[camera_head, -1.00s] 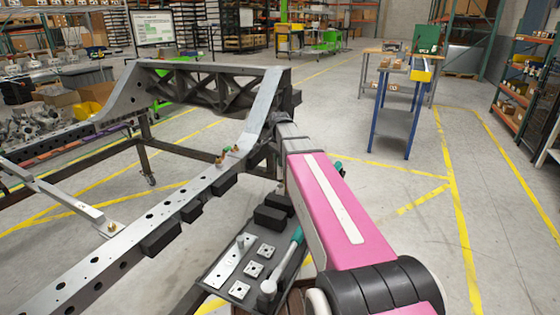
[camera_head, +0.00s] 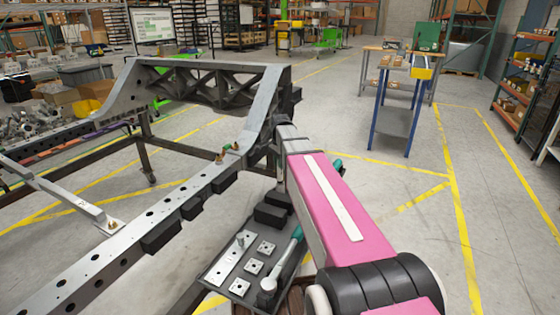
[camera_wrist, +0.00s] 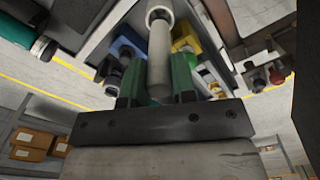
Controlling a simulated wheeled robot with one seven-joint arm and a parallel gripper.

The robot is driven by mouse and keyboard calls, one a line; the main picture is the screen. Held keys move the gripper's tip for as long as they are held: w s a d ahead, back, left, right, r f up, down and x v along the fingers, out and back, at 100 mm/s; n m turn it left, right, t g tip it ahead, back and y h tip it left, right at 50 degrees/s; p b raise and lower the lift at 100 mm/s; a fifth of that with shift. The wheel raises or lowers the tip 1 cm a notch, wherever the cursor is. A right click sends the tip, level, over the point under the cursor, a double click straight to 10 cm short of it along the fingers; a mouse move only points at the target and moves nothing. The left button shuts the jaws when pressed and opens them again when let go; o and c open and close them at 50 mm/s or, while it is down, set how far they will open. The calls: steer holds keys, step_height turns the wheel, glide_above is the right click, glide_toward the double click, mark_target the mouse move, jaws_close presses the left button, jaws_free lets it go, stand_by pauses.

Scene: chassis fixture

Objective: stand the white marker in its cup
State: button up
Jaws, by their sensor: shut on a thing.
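The white marker (camera_wrist: 159,62) shows in the wrist view as a pale grey-white cylinder between the two green fingers of my gripper (camera_wrist: 157,80). My gripper is shut on it. A round pale end with a dark ring shows at the marker's far end; I cannot tell whether this is part of the marker or something around it. I cannot make out the cup for certain.
A metal chassis rail (camera_head: 108,262) runs along the left. A dark tray (camera_head: 215,272) with metal plates and a teal-handled tool (camera_head: 296,237) lies beside my arm. The wrist view shows a blue part (camera_wrist: 124,46) and a yellow part (camera_wrist: 186,44) near the marker.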

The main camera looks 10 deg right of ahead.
steer(key=shift+f, duration=2.05)
steer(key=o, duration=1)
steer(key=shift+r, duration=0.1)
steer(key=shift+r, duration=4.45)
